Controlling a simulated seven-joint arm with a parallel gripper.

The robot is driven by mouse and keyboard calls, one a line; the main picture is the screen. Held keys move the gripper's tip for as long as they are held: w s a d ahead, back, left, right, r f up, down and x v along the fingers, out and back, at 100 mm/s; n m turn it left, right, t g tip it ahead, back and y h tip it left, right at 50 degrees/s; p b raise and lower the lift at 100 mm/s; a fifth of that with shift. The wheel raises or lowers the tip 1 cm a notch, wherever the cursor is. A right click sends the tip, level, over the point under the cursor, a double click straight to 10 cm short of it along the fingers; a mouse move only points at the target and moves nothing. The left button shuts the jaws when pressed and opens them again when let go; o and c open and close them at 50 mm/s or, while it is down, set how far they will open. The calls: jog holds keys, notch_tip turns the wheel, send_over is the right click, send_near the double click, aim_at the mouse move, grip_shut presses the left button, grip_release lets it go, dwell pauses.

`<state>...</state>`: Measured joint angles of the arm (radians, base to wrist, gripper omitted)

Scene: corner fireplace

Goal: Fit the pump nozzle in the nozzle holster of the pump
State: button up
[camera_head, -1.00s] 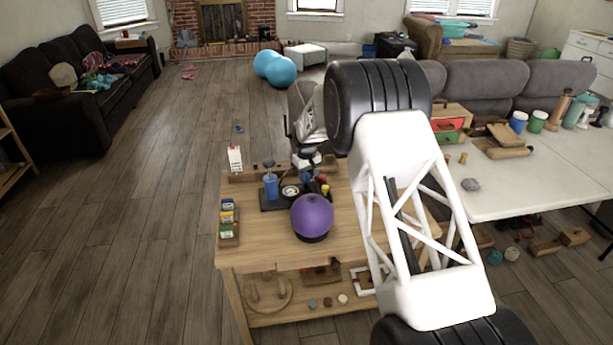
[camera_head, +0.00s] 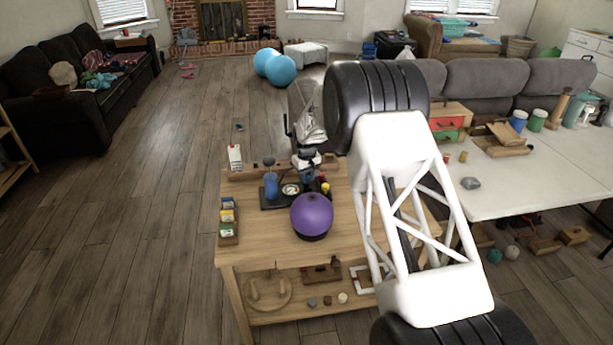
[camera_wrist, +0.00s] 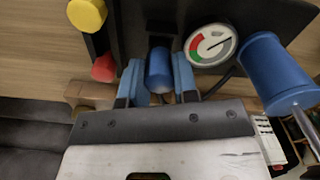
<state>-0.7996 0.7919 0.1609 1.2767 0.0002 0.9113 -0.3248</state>
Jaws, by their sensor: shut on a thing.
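In the wrist view, my gripper (camera_wrist: 158,82) has its two blue fingers shut on a small blue cylinder, which looks like the pump nozzle (camera_wrist: 159,70). The nozzle lies over the dark pump base (camera_wrist: 140,30). The pump's blue barrel (camera_wrist: 272,72) with its metal rod is to the right, and its round gauge (camera_wrist: 210,45) is just right of the nozzle. In the head view, the pump (camera_head: 271,186) stands on the wooden workbench (camera_head: 265,240), and my gripper (camera_head: 308,170) is low at its back right. I cannot make out the holster, nor whether the nozzle touches it.
A yellow knob (camera_wrist: 87,14) and a red knob (camera_wrist: 103,67) are left of my fingers. A purple ball (camera_head: 311,215) sits in front of the pump. A tray of small packs (camera_head: 228,238) is at the bench's left, and a white carton (camera_head: 235,157) is behind.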

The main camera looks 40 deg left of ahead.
jog(key=shift+f, duration=0.9)
dwell(0.8)
jog(key=o, duration=1)
jog(key=shift+r, duration=0.15)
jog(key=shift+r, duration=3.75)
